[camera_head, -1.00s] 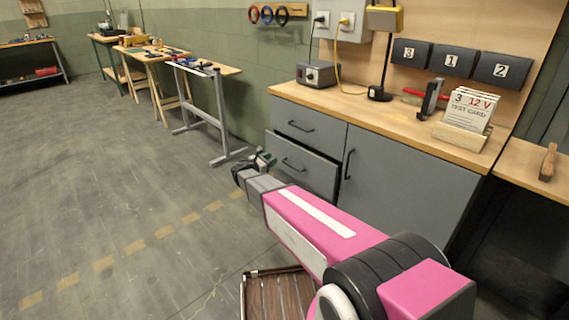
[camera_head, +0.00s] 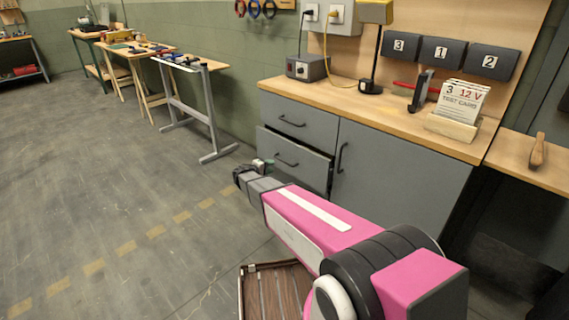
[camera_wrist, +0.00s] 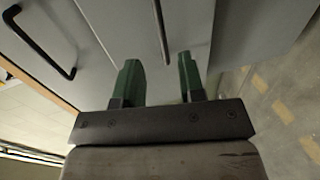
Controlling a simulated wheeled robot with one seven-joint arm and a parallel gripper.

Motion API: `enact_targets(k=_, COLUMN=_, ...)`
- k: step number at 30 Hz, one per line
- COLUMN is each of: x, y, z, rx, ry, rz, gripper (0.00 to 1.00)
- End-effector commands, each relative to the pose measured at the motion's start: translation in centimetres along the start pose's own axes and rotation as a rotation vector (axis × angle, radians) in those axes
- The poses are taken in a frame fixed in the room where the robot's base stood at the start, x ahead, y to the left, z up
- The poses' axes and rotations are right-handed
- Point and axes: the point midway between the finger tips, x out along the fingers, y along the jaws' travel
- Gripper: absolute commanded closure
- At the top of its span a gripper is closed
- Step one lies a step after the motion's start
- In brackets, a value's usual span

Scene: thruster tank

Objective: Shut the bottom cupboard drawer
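The bottom cupboard drawer (camera_head: 314,171) is partly open at the left of the grey cupboard, its front standing out from the body. Its dark bar handle (camera_head: 286,160) faces my gripper. My gripper (camera_head: 264,164) is in front of the drawer's left part in the head view. In the wrist view my two green fingertips (camera_wrist: 160,72) are apart, and the dark handle (camera_wrist: 162,35) shows between and beyond them. I cannot tell whether the fingers touch the drawer front (camera_wrist: 120,30).
The top drawer (camera_head: 298,119) is shut, and the cupboard door (camera_head: 392,185) beside it is shut. A wooden slatted thing (camera_head: 278,290) is low by my arm. A trestle stand (camera_head: 205,110) is to the left. The floor (camera_head: 120,200) left of the arm is clear.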

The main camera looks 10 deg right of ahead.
Motion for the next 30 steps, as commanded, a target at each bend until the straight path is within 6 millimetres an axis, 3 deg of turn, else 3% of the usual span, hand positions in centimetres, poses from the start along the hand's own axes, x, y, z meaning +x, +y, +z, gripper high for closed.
enact_targets(k=16, x=8.6, y=0.0, z=-0.1, rx=-0.003, ry=-0.001, rz=0.000, gripper=0.64)
enact_targets(k=22, x=10.1, y=0.0, z=-0.1, rx=-0.004, ry=0.000, rz=0.000, gripper=0.64)
enact_targets(k=30, x=10.3, y=0.0, z=0.0, rx=-0.004, ry=0.001, rz=0.001, gripper=0.64)
